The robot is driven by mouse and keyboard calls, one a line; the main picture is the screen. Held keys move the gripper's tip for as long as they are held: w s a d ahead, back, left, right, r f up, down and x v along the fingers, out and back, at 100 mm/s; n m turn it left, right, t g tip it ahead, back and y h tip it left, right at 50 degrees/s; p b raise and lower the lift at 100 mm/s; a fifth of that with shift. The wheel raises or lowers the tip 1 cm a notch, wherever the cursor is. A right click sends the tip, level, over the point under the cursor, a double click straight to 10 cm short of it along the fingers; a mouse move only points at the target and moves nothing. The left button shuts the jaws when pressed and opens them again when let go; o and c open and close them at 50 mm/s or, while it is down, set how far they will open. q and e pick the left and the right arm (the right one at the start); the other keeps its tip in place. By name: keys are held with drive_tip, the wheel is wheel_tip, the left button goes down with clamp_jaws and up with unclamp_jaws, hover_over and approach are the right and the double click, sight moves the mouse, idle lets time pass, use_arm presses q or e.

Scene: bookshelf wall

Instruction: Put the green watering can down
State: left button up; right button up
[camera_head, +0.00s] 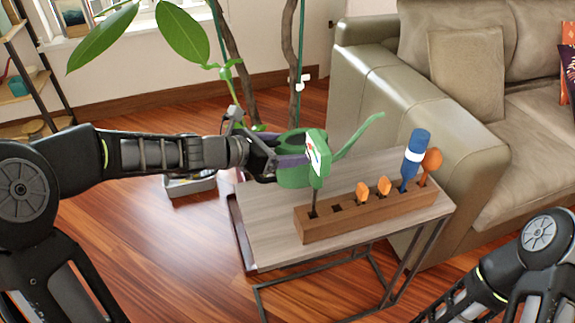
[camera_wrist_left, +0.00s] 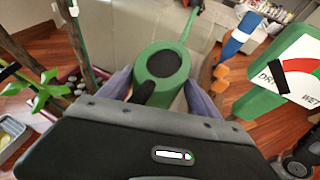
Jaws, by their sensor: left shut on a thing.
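The green watering can (camera_head: 292,176) is at the left part of the small side table (camera_head: 262,243), its thin spout pointing up to the right. My left gripper (camera_head: 280,165) reaches in from the left and is shut on the can's body. In the left wrist view the can (camera_wrist_left: 162,63) shows its round dark opening between the two purple-grey fingers (camera_wrist_left: 158,95). Whether the can's base touches the table top is hard to tell. My right arm shows at the lower right in the head view; its gripper is out of frame.
A wooden block holder (camera_head: 345,219) on the table's front holds a green-and-white moisture meter (camera_head: 318,150), orange-handled tools (camera_head: 383,187) and a blue-handled tool (camera_head: 416,150). A sofa (camera_head: 400,120) stands behind right. A tall plant (camera_head: 235,75) and a grey tray (camera_head: 190,190) are behind left.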

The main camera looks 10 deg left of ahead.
use_arm(q)
drive_tip(key=shift+f+b, duration=1)
drive_tip(key=shift+f, duration=1.4)
drive_tip(key=o, duration=1.5)
drive_tip(key=shift+f, duration=0.15)
drive_tip(key=p+v, duration=0.2)
drive_tip(key=v, duration=1)
drive_tip(key=shift+p, duration=0.4)
